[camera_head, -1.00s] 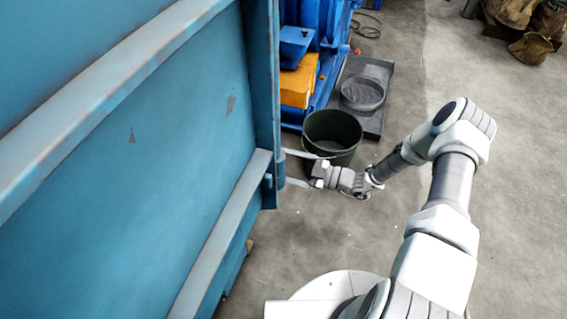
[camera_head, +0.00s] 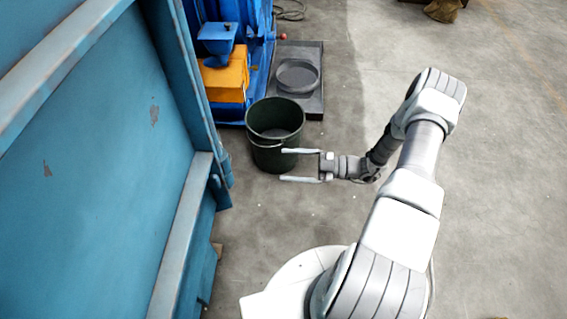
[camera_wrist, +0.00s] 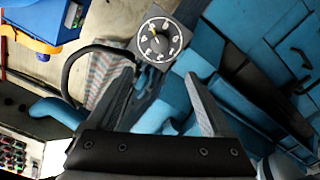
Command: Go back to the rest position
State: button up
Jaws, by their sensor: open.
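My gripper (camera_head: 301,165) is open and empty in the head view. Its two long pale fingers point left, apart from the blue panel and in front of the lower part of a dark green bucket in the picture. In the wrist view my gripper (camera_wrist: 165,95) shows two spread dark fingers with nothing between them. Beyond the fingertips there is a round dial (camera_wrist: 160,39) with a black face, white marks and a yellowish pointer, and blue metal surfaces behind.
The large blue panel (camera_head: 100,190) fills the left side. The dark green bucket (camera_head: 274,118) stands on the floor by a grey tray (camera_head: 312,54) holding a round pan (camera_head: 297,75). Blue machinery with an orange block (camera_head: 226,78) stands behind.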

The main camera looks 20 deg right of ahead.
dwell(0.4)
jog(key=s+a+r+n+g+h+p, duration=0.1)
jog(key=s+r+n+g+h, duration=0.15)
jog(key=r+n, duration=0.6)
jog(key=s+a+r+n+g+h+p, duration=0.1)
jog(key=a+r+n+g+h, duration=0.15)
jog(key=r+n, duration=0.6)
jog(key=s+a+r+n+g+h+p, duration=0.1)
jog(key=s+r+n+g+h+p, duration=0.2)
jog(key=r+n, duration=0.6)
jog(key=s+r+n+t+h+p, duration=0.1)
jog(key=s+r+n+t+h, duration=0.2)
jog(key=s+r+n, duration=0.3)
jog(key=s+d+r+n+t+h+p, duration=0.1)
jog(key=s+r+n+t+h, duration=0.3)
jog(key=r+n, duration=0.8)
jog(key=shift+s+d+r+n+h+p, duration=0.3)
jog(key=shift+s+n+h, duration=0.8)
jog(key=shift+n, duration=3)
jog(key=shift+s+d+f, duration=0.1)
